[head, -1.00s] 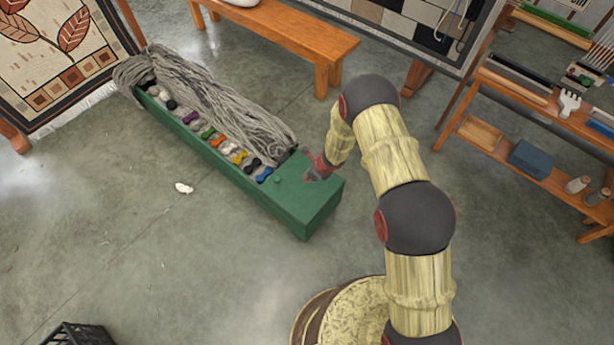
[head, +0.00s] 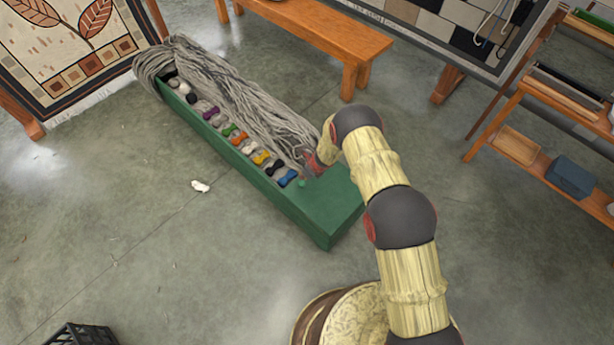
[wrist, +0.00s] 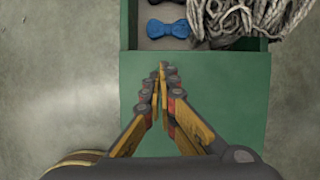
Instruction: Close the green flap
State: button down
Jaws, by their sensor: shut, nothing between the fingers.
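A long green box (head: 236,165) lies diagonally on the floor in the head view. My gripper (head: 311,163) is at the panel's inner end, beside the wool. In the wrist view my gripper (wrist: 163,70) is shut and empty over the green panel (wrist: 225,90), its tips just short of the open compartment. Contact with the panel is unclear.
Grey wool (head: 235,98) drapes along the box's far side, near my gripper. Small coloured skeins, including a blue one (head: 287,178), line the near side. A wooden bench (head: 320,35) and a shelf rack (head: 535,150) stand behind.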

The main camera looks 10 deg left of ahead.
aim_at(300, 183)
jog(key=shift+b+x, duration=1.3)
jog(key=shift+x, duration=1.6)
jog(key=shift+d, duration=0.15)
